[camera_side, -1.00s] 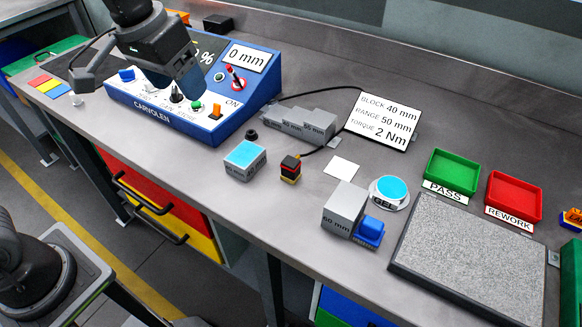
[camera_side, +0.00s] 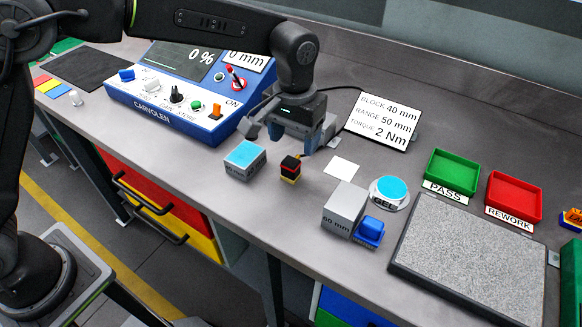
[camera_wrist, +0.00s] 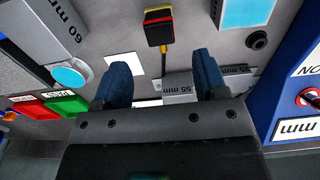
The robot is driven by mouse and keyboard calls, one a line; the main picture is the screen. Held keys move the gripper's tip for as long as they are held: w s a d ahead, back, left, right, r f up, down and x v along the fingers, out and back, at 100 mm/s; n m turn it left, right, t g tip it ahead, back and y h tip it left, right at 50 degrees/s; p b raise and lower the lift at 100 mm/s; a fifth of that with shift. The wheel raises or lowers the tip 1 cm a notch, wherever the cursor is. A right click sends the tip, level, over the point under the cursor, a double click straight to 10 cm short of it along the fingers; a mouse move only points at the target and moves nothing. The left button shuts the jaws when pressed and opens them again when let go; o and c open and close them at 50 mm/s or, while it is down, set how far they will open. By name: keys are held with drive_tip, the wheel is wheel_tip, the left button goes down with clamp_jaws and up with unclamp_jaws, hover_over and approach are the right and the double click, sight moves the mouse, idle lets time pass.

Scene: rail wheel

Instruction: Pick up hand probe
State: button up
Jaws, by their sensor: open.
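The hand probe (camera_side: 290,169) is a small block with a black and red top and a yellow base, standing on the grey bench. A cable runs from it. In the wrist view the probe (camera_wrist: 158,27) shows at the top centre, beyond the fingertips. My gripper (camera_side: 291,138) is open and empty, above and behind the probe in the side view. Its two blue fingers (camera_wrist: 161,66) are apart in the wrist view, with the cable and the grey stepped block showing between them. The gripper partly hides that stepped block in the side view.
A blue-topped block (camera_side: 246,160) stands left of the probe. A white card (camera_side: 342,167), a 60 mm block (camera_side: 345,206) and a gel pot (camera_side: 390,192) lie right. The blue console (camera_side: 170,118) is behind left. A sign (camera_side: 383,121) stands behind right.

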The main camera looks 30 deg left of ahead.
sight(292, 160)
drive_tip(key=f, duration=0.8)
drive_tip(key=shift+s, duration=0.25)
drive_tip(key=shift+c, duration=0.5)
drive_tip(key=c, duration=0.9)
drive_tip(key=shift+c, duration=0.2)
drive_tip(key=shift+r, duration=0.15)
